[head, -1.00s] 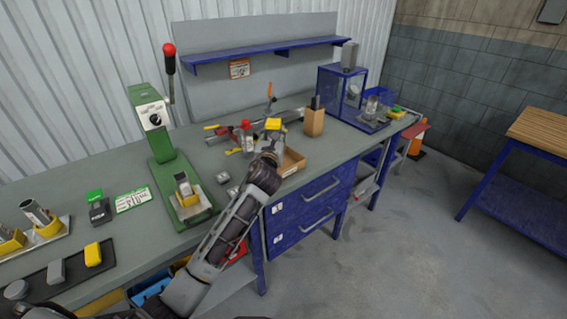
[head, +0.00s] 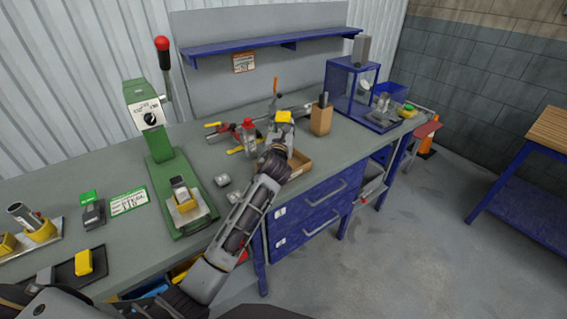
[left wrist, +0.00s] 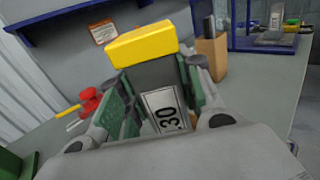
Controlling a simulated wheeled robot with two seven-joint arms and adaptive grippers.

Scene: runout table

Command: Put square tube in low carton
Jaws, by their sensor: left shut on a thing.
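The square tube, dark grey with a yellow cap (head: 284,117) and a white label reading 30, is held upright in my left gripper (head: 279,133). In the left wrist view its yellow cap (left wrist: 142,44) is on top, and the green-padded fingers (left wrist: 155,88) are shut on its sides. The low carton (head: 300,165), open and brown, stands on the bench just right of and partly behind my left gripper. The tube appears above the bench, at the carton's left back side; the exact gap cannot be told. My right gripper is out of view.
A tall carton (head: 321,120) with a dark piece in it stands behind the low carton. A red-capped bottle (head: 248,134) and tools lie to the left. A green press (head: 163,150) stands further left. The bench's front edge is near the low carton.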

